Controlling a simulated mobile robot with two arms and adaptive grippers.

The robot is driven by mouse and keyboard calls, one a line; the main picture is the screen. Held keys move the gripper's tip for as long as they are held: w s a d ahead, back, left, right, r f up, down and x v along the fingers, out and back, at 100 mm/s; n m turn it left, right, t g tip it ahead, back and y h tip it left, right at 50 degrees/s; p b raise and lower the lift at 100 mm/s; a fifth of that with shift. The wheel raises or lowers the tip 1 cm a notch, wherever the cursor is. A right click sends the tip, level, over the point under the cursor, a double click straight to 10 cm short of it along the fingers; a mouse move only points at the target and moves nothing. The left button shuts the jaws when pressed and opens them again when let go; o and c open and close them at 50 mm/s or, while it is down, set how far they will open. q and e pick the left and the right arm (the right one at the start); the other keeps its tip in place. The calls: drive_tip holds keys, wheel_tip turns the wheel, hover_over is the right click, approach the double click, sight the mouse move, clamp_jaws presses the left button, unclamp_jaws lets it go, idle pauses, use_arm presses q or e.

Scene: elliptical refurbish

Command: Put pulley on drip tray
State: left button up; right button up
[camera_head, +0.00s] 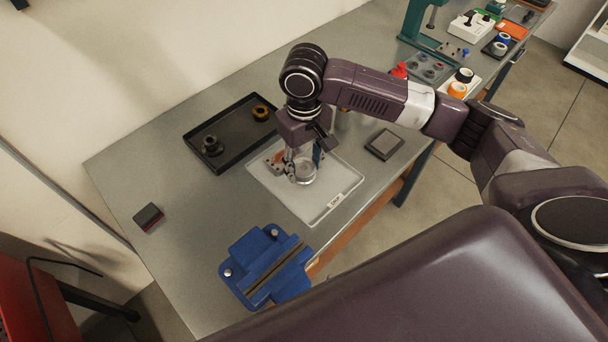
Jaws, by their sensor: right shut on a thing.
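The drip tray (318,210) is a pale, shallow tray with a small label on its front edge, lying flat mid-table. My right gripper (303,163) points down over it and is shut on a silver round pulley (307,176). The pulley is low over the tray's middle; I cannot tell whether it touches the surface. The fingers hide part of the pulley. A small reddish-brown piece shows beside the fingers, on the left. My left gripper is not in view.
A black tray (228,162) behind left holds a dark round part (211,145) and a brass one (261,113). A blue vise (265,265) stands in front. A grey square block (384,144) lies right; a black-and-red block (148,216) lies far left.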

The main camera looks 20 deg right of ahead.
sight(304, 178)
drive_tip(key=shift+f, duration=0.7)
wheel_tip(304, 178, down, 4)
drive_tip(key=shift+s+r+p, duration=0.1)
drive_tip(key=shift+r+p, duration=0.15)
drive_tip(key=shift+p, duration=0.05)
drive_tip(key=shift+f, duration=0.25)
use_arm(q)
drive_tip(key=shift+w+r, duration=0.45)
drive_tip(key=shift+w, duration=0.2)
use_arm(e)
drive_tip(key=shift+f, duration=0.1)
drive_tip(key=o, duration=1.3)
use_arm(q)
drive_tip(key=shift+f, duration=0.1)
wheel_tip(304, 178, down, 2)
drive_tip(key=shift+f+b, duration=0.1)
drive_tip(key=shift+b, duration=1)
use_arm(e)
wheel_tip(304, 178, up, 12)
drive_tip(key=shift+r, duration=0.1)
